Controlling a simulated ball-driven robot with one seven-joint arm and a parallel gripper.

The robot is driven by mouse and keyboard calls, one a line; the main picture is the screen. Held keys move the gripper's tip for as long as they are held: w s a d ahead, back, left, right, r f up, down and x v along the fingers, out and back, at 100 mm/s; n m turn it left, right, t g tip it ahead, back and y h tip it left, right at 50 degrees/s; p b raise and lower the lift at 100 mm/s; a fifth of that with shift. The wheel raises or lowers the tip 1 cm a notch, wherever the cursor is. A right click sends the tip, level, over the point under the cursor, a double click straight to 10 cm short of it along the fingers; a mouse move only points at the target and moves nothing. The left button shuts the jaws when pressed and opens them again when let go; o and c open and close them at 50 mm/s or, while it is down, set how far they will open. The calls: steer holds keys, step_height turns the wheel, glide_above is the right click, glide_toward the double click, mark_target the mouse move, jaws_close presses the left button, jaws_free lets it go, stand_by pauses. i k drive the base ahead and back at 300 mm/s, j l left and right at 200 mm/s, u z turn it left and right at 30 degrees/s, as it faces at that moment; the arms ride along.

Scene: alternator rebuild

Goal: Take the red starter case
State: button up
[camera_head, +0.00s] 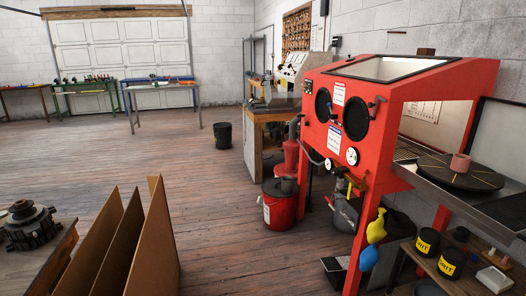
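A small dull-red cylinder (460,163) stands upright on a dark round turntable (432,173) at the right. It is the only thing in view that looks like the red starter case, but I cannot tell for sure. The turntable sits on a shelf at the open side of a big red blast cabinet (378,133). My gripper is not in view.
Wooden floor (220,220) is clear in the middle. Brown upright panels (150,240) and a bench with a dark machine part (30,224) stand front left. A red bucket (281,205) stands before the cabinet. Black grit tins (428,241) sit on a low shelf.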

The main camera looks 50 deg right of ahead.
mark_target(460, 163)
steer(key=z, duration=2.25)
steer(key=i+j, duration=0.1)
steer(key=j, duration=0.25)
steer(key=i+j, duration=0.15)
steer(key=j, duration=0.2)
steer(key=i+j, duration=0.1)
steer(key=j, duration=0.25)
steer(key=i+j, duration=0.15)
steer(key=j, duration=0.2)
